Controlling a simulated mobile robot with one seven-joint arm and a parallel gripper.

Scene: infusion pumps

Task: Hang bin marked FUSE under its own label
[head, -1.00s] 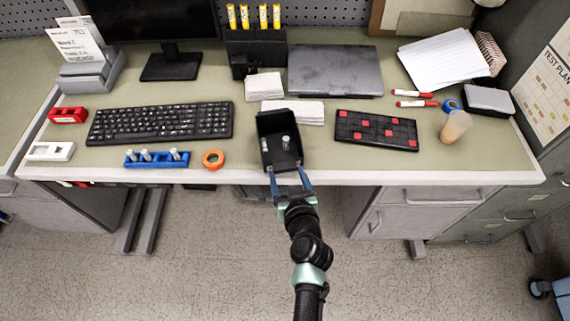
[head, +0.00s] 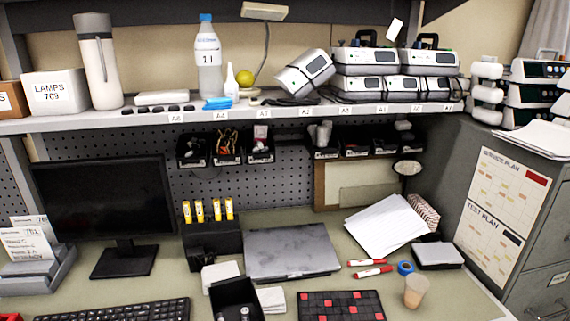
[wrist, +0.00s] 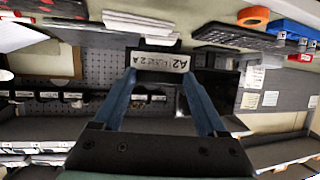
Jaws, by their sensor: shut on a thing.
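The black bin (head: 235,300) shows at the bottom edge of the head view, cut off by the frame. In the wrist view my gripper (wrist: 161,78) is shut on this bin, its blue fingers either side of the bin's white tag (wrist: 159,61). The tag seems to read A2, FUSE 2 A. The shelf edge carries a row of small labels; one near the middle (head: 305,110) looks like A2. Below and slightly left of it is a gap of bare pegboard (head: 291,155) between hanging bins. My gripper is outside the head view.
Hanging black bins flank the gap, left (head: 260,152) and right (head: 325,150). The shelf (head: 140,122) above holds a bottle and several pumps. A monitor (head: 103,210), yellow-topped holder (head: 210,238) and closed laptop (head: 290,252) stand on the desk below.

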